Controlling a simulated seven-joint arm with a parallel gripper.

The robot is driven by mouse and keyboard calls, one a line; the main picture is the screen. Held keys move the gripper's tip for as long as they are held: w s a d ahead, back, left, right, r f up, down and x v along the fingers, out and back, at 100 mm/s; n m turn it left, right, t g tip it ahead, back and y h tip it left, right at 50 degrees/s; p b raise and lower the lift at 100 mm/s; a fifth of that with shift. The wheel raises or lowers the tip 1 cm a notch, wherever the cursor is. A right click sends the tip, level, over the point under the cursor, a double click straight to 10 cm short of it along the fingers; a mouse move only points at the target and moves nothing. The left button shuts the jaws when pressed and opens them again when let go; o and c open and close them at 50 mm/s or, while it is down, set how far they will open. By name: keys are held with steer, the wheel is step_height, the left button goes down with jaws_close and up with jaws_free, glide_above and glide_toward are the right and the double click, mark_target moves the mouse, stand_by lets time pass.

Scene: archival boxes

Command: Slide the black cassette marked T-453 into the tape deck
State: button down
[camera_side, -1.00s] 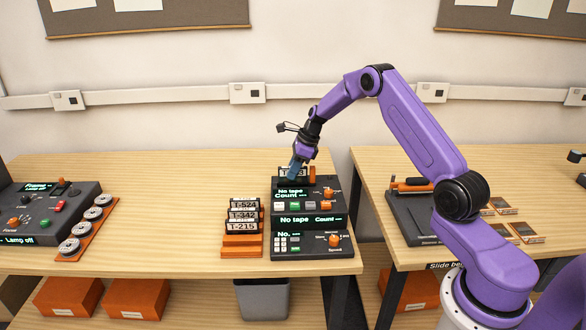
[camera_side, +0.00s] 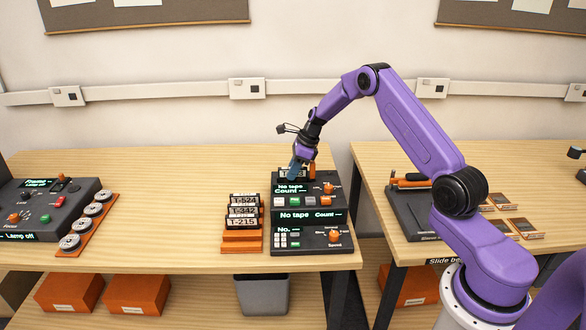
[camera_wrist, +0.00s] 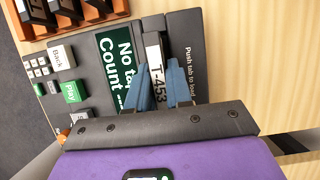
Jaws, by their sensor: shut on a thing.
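The cassette marked T-453 (camera_wrist: 155,60) shows its white label between the blue fingers of my gripper (camera_wrist: 158,92) in the wrist view. My gripper (camera_side: 296,172) is shut on it at the back top of the tape deck (camera_side: 306,218). In the side view the fingers hide most of the cassette. In the wrist view the cassette lies between the green "No tape" display (camera_wrist: 118,65) and the "Push tab to load" panel (camera_wrist: 185,55). I cannot tell how deep it sits in the deck. The deck's display reads "No tape".
An orange rack (camera_side: 242,250) left of the deck holds black cassettes marked T-524, T-342 and T-215 (camera_side: 243,222). A dark console (camera_side: 45,208) and a strip of reels (camera_side: 85,232) are farther left. The table between is clear. A gap separates the right bench (camera_side: 400,165).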

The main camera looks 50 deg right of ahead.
steer(key=shift+f, duration=0.55)
stand_by(0.8)
steer(key=c, duration=1)
jaws_free()
steer(key=shift+s+a, duration=0.1)
steer(key=shift+c, duration=0.2)
steer(key=shift+f, duration=0.1)
steer(key=shift+o, duration=0.5)
steer(key=shift+r, duration=3.7)
